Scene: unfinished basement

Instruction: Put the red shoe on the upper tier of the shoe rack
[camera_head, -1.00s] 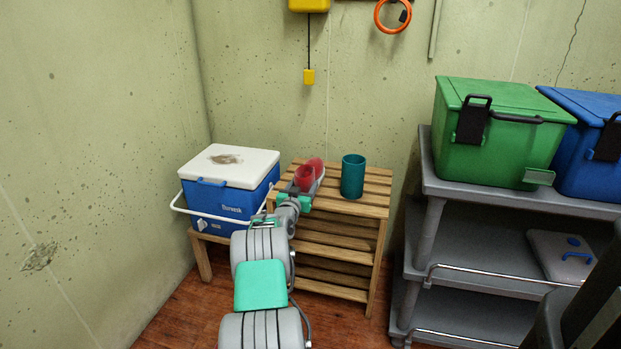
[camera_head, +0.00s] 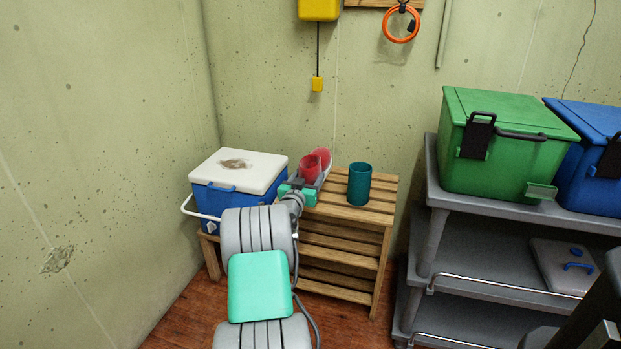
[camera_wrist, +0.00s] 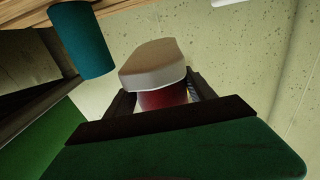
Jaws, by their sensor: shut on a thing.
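The red shoe (camera_head: 310,168) has a pale sole and is held in my gripper (camera_head: 311,180) over the left part of the wooden shoe rack. The wrist view shows its pale sole (camera_wrist: 153,62) and a red part between the two dark fingers of my gripper (camera_wrist: 163,98). The slatted shoe rack (camera_head: 380,192) has an upper tier and lower slatted tiers. In the head view the shoe looks raised off the upper tier; the exact gap cannot be told. My arm hides the rack's left front.
A teal cup (camera_head: 359,184) stands on the upper tier, right of the shoe; it also shows in the wrist view (camera_wrist: 82,40). A blue cooler (camera_head: 235,180) with a white lid stands left. A grey shelf (camera_head: 432,190) with a green box (camera_head: 500,150) stands right.

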